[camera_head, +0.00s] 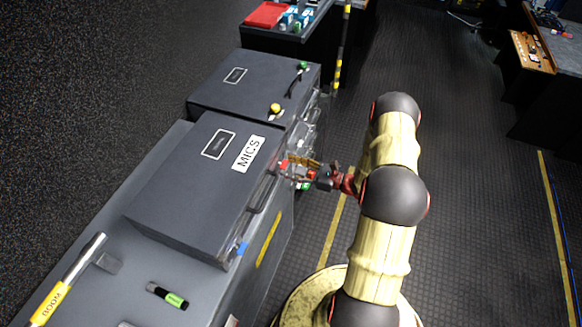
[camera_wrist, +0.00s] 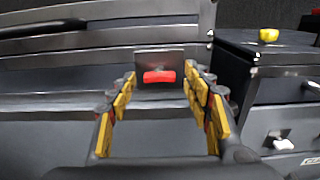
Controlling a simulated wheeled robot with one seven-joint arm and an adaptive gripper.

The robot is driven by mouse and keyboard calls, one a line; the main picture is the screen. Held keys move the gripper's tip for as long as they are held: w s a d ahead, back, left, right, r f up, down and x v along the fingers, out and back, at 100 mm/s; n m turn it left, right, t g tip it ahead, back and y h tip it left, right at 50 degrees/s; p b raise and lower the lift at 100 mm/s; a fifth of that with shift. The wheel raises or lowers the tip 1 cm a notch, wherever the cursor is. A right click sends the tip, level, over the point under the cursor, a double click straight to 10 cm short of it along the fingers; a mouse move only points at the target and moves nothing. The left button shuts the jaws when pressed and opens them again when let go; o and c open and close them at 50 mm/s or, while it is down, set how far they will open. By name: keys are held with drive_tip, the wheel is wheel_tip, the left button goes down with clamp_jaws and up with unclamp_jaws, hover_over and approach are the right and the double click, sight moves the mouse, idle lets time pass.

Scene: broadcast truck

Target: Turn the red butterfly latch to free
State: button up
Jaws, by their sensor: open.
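The red butterfly latch (camera_wrist: 160,77) sits on a metal plate (camera_wrist: 152,60) on the front of a dark case with metal edging. Its red wing lies level across the plate in the wrist view. My gripper (camera_wrist: 163,92) is open, with its yellow-padded fingers on either side of the latch in that view. I cannot tell whether a finger touches it. In the head view my gripper (camera_head: 298,168) is at the front of the case labelled MICS (camera_head: 170,185), and a small red part (camera_head: 284,164) shows by the fingers. The fingers partly hide the latch area there.
A second case (camera_head: 215,90) stands behind, with a yellow knob (camera_head: 275,108) on top. A dark handle (camera_wrist: 45,28) is left of the latch. The floor on the right is open.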

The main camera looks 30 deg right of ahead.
drive_tip(key=shift+c, duration=0.4)
drive_tip(key=c, duration=1.1)
drive_tip(key=shift+n+b, duration=4.7)
drive_tip(key=shift+n, duration=3.5)
drive_tip(key=o, duration=1.2)
